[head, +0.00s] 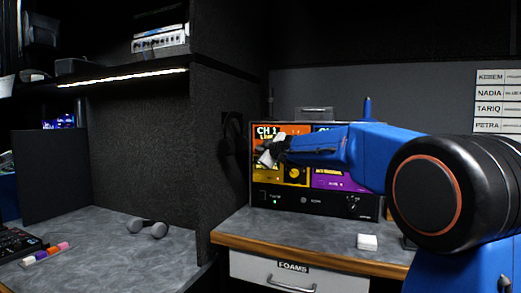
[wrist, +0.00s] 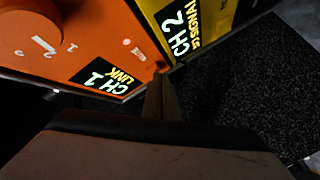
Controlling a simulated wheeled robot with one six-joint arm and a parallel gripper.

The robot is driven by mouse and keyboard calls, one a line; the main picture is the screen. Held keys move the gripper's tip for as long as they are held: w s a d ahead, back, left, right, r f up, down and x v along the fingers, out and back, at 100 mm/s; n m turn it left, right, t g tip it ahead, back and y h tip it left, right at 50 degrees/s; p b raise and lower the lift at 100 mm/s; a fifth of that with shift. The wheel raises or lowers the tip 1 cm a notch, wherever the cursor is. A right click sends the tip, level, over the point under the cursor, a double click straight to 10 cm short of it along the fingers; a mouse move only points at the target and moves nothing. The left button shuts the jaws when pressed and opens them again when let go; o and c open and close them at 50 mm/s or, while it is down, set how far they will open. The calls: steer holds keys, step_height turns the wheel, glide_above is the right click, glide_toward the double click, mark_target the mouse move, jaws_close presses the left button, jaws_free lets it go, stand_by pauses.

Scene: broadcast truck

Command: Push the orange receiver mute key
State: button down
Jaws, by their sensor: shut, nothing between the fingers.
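The orange receiver (head: 268,128), labelled CH 1, is at the upper left of a rack unit on the right-hand counter. My gripper (head: 268,152) is in front of it and covers part of its face. In the wrist view the orange panel (wrist: 75,30) fills the upper left. A small pale red round spot (wrist: 127,42) lies beside small lettering that seems to read MUTE. My gripper (wrist: 164,78) is shut and empty, with its tips near the panel's edge beside the CH 1 display (wrist: 108,82). I cannot tell whether the tips touch the panel.
A yellow CH 2 panel (wrist: 190,22) adjoins the orange one. A purple panel (head: 335,180) is at the rack's lower right. A white block (head: 367,242) lies on the counter (head: 310,232). A dark partition (head: 225,150) stands left of the rack; headphones (head: 147,227) lie on the left desk.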

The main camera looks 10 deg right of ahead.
steer(key=shift+w+d, duration=0.1)
steer(key=shift+w, duration=0.05)
stand_by(0.5)
steer(key=shift+s+a, duration=0.3)
steer(key=shift+s, duration=0.15)
steer(key=shift+s, duration=0.1)
steer(key=shift+s+a, duration=0.9)
steer(key=shift+s, duration=0.3)
steer(key=shift+s+a, duration=0.9)
steer(key=shift+s, duration=0.25)
